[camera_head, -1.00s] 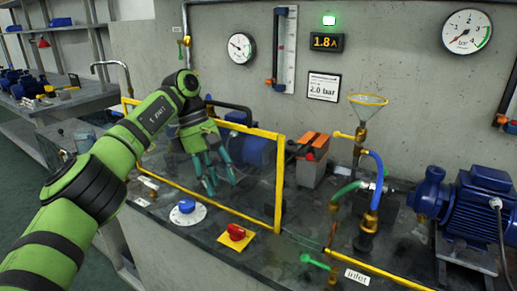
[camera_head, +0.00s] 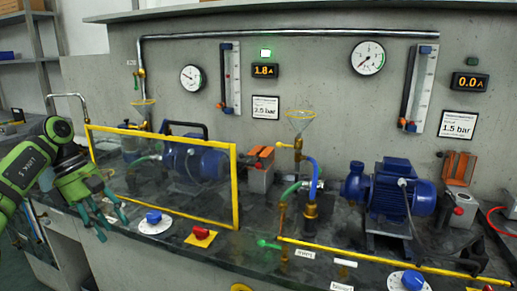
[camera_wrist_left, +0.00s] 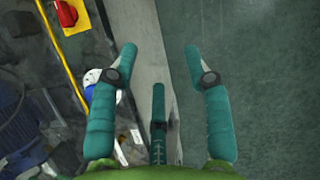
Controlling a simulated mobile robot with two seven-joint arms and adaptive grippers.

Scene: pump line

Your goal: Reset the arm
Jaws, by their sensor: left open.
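My left arm (camera_head: 35,165) is green with dark joints and comes in from the left in the head view. My left gripper (camera_head: 112,222) is open and empty, at the front left edge of the bench, left of the blue knob (camera_head: 153,216). In the left wrist view its teal fingers (camera_wrist_left: 160,65) are spread apart over the bench's front edge and the floor, with nothing between them. My right gripper is not in view.
A yellow frame (camera_head: 236,190) stands before a blue pump (camera_head: 190,160). A red switch (camera_head: 201,232) sits at the bench front. Another blue pump (camera_head: 400,190) stands to the right. In the left wrist view, open floor (camera_wrist_left: 275,80) lies right of the bench edge (camera_wrist_left: 150,50).

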